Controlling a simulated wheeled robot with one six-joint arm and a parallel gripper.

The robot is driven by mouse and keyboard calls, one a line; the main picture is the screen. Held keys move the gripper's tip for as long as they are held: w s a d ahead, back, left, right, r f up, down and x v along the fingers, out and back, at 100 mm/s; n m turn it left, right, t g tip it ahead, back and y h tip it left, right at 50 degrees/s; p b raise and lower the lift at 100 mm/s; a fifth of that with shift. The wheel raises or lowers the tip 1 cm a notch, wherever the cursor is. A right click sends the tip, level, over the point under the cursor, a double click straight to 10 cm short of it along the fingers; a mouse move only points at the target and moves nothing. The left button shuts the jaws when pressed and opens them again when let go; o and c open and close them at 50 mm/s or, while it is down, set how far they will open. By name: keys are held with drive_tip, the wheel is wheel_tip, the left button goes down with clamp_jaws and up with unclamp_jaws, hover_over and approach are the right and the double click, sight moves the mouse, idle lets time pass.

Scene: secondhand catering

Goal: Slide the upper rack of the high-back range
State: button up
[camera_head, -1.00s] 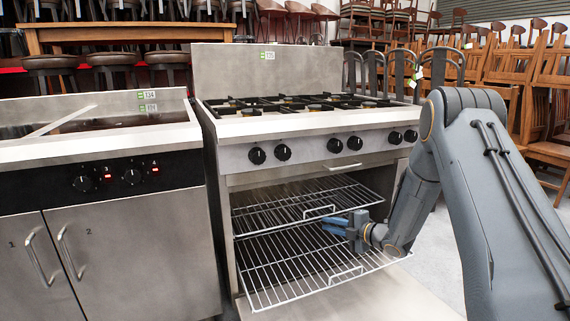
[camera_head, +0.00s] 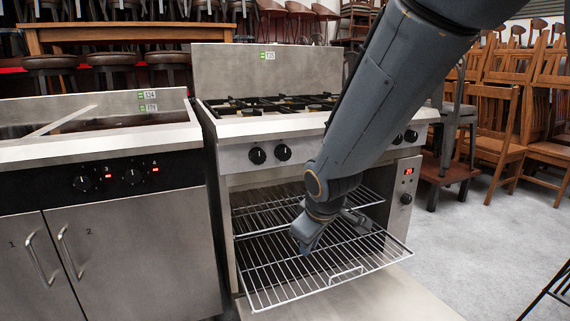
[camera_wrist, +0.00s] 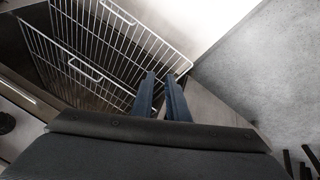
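The high-back range (camera_head: 265,68) stands in the middle of the head view with its oven open. The upper rack (camera_head: 262,215) sits inside the oven; my arm hides its middle and front handle in the head view. The wrist view shows the upper rack's handle (camera_wrist: 85,68). The lower rack (camera_head: 275,275) sticks out further below it. My gripper (camera_head: 303,248) points down in front of the upper rack and above the lower rack. In the wrist view, its two blue fingers (camera_wrist: 160,78) are apart with nothing between them, right of the upper rack's handle.
The open oven door (camera_head: 385,297) lies low in front. A steel unit with cupboard doors (camera_head: 130,240) stands close on the left. Stacked wooden chairs (camera_head: 500,120) are at the right. Grey floor (camera_head: 460,240) is free between them and the range.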

drive_tip(key=s+a+r+m+g, duration=0.2)
drive_tip(key=s+m+g, duration=0.35)
drive_tip(key=s, duration=1.95)
drive_tip(key=d+r+m+h+p, duration=0.1)
drive_tip(key=d+r+m+p, duration=0.3)
drive_tip(key=d+r+p, duration=1.1)
wheel_tip(320, 180, up, 3)
drive_tip(key=p, duration=0.9)
drive_tip(key=shift+s+d+r, duration=0.2)
